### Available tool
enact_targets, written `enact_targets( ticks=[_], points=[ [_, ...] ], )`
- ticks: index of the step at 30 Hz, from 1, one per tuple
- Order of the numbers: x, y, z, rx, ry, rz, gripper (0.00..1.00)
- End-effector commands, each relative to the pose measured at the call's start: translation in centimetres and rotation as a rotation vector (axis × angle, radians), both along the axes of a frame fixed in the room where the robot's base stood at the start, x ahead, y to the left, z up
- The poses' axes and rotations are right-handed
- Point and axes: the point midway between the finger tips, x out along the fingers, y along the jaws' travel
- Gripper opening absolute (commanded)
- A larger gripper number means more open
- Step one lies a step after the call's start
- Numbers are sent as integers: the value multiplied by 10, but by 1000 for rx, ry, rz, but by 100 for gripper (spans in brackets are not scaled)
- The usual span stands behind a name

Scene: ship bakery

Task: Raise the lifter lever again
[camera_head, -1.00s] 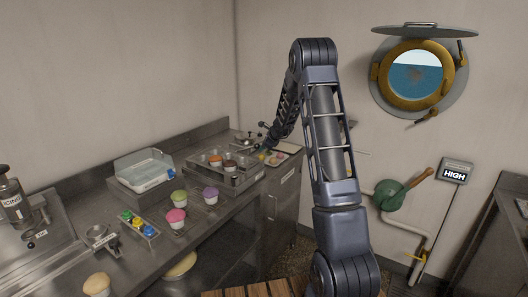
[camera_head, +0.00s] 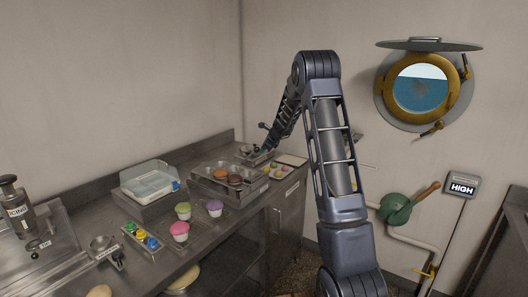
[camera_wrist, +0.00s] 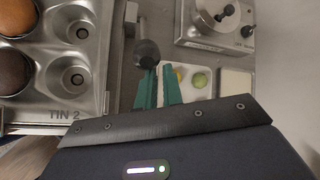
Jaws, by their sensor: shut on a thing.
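The lifter lever (camera_wrist: 147,52) shows in the wrist view as a grey rod ending in a dark rounded grip, just right of the tin. My gripper (camera_wrist: 158,78) has its two teal fingers close together at the near end of that grip, shut on it. The fingertips partly cover where they meet the lever. The muffin tin marked TIN 2 (camera_wrist: 93,108) lies to the left, with brown cakes in some cups and two empty cups. In the head view the tin (camera_head: 210,187) sits on the counter, and my arm mostly hides the gripper.
A steel device with black knobs (camera_wrist: 216,22) stands beyond the lever, near a white tray with small coloured pieces (camera_wrist: 186,74). Cupcakes (camera_head: 180,231), a clear-lidded box (camera_head: 150,185) and an icing dispenser (camera_head: 17,213) stand along the counter. The wall has a porthole (camera_head: 384,88).

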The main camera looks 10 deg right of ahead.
Motion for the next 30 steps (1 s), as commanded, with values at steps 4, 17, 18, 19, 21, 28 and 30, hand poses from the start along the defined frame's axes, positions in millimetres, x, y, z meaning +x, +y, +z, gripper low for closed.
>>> enact_targets(
  ticks=[4, 17, 18, 19, 21, 28, 30],
  points=[
    [4, 12, 12, 9, -15, 12, 0],
    [-1, 13, 25, 11, -20, 16, 0],
    [-3, 12, 30, 11, -19, 16, 0],
    [-5, 11, 34, 13, -18, 14, 0],
    [-10, 8, 45, 11, -17, 15, 0],
    [-26, -5, 75, 6, -9, 9, 0],
    [-30, -9, 81, 6, -6, 6, 0]
  ],
)
